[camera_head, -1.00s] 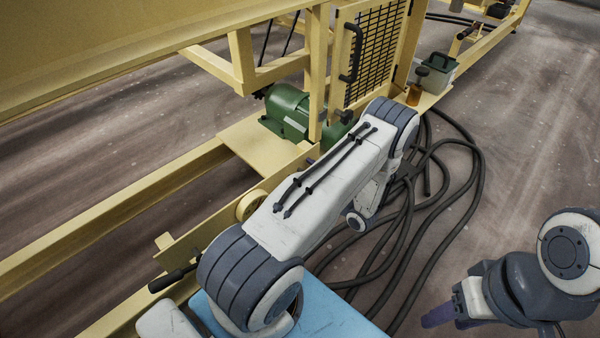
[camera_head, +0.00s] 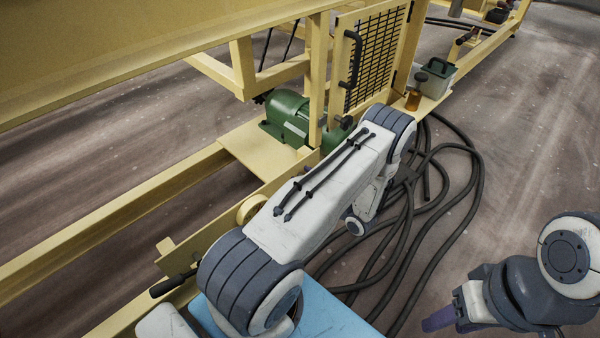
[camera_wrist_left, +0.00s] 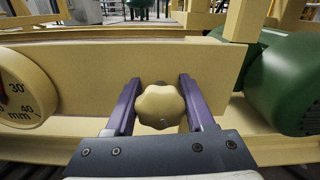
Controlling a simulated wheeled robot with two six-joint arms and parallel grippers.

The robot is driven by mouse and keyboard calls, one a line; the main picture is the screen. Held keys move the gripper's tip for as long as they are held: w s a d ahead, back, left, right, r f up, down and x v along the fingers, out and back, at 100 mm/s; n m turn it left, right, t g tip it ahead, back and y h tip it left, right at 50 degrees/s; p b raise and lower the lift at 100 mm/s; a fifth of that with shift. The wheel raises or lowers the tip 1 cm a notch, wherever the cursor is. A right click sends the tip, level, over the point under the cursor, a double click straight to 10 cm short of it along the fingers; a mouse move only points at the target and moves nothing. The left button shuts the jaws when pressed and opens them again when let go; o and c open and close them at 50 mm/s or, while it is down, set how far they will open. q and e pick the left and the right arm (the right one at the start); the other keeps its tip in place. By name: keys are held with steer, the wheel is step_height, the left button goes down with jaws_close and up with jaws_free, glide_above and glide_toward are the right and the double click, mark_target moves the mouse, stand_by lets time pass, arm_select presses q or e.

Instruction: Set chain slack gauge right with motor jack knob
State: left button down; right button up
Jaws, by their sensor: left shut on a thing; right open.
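The pale yellow lobed jack knob (camera_wrist_left: 160,106) sits in front of a cream rail in the left wrist view. My left gripper (camera_wrist_left: 158,92) is shut on it, one purple finger on each side. In the head view the gauge (camera_head: 252,210) is partly behind my left arm, and that arm hides the knob and left gripper. The green motor (camera_head: 288,118) stands beyond. My right gripper (camera_head: 438,320) is open and empty at lower right.
An amber bottle (camera_head: 413,99) and a grey-green box (camera_head: 438,78) sit on a ledge. Black hoses (camera_head: 470,170) coil over the floor right of my left arm. Floor between hoses and right arm is clear.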

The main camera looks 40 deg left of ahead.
arm_select(q)
steer(key=m+p, duration=0.1)
steer(key=m, duration=0.5)
steer(key=m+p, duration=0.2)
steer(key=m, duration=0.4)
steer(key=m+p, duration=0.2)
steer(key=m, duration=0.4)
steer(key=shift+w+f, duration=0.25)
steer(key=shift+f, duration=0.05)
steer(key=shift+m, duration=0.4)
steer(key=shift+c, duration=1.3)
jaws_free()
steer(key=d+p, duration=0.3)
steer(key=d, duration=0.7)
steer(key=shift+s+d, duration=0.3)
steer(key=shift+s, duration=0.1)
